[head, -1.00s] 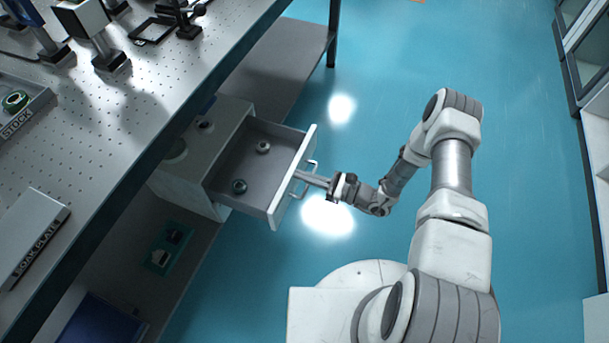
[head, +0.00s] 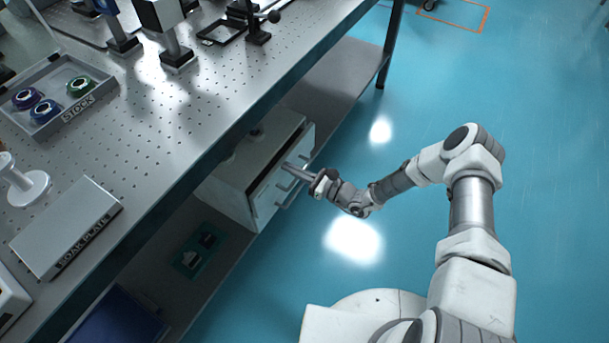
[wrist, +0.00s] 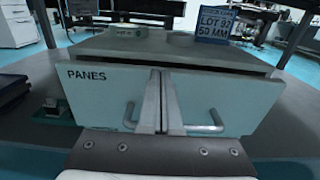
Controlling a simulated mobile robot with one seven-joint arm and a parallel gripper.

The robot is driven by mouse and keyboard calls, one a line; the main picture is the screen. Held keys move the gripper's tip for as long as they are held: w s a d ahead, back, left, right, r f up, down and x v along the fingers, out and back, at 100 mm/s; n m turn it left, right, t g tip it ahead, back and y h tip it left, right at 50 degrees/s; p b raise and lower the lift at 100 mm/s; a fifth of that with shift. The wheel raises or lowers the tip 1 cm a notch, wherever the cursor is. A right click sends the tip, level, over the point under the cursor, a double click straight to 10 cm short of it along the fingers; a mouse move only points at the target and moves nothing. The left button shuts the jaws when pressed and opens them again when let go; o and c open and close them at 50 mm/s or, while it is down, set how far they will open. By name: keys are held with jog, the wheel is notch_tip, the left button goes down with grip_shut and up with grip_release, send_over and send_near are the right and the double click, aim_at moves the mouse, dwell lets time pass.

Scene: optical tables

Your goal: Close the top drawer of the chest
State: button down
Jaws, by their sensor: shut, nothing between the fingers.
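The pale chest (head: 228,203) stands on the shelf under the optical table. Its top drawer (head: 268,194) now shows only a narrow dark gap behind its front in the head view. In the wrist view the drawer front (wrist: 95,92) carries the label PANES and a bar handle (wrist: 205,127). A dark slot shows between that front and the chest top (wrist: 180,45). My gripper (head: 287,167) is shut and empty, its fingertips at the drawer front and seemingly touching it. It fills the middle of the wrist view (wrist: 161,78) and hides part of the front and handle. The drawer's inside is hidden.
The perforated table top (head: 185,125) overhangs the chest. It bears a stock tray (head: 45,126) with several rolls and a soak plate (head: 68,228). A dark green item (head: 200,250) lies on the shelf beside the chest. The blue floor (head: 430,100) to the right is open.

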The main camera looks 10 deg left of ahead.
jog(key=shift+x, duration=1.2)
jog(key=shift+w+r, duration=0.1)
jog(key=shift+r, duration=0.05)
jog(key=shift+d, duration=0.1)
jog(key=p+v, duration=0.2)
jog(key=v, duration=1.2)
jog(key=shift+s+d, duration=0.2)
jog(key=shift+d, duration=0.05)
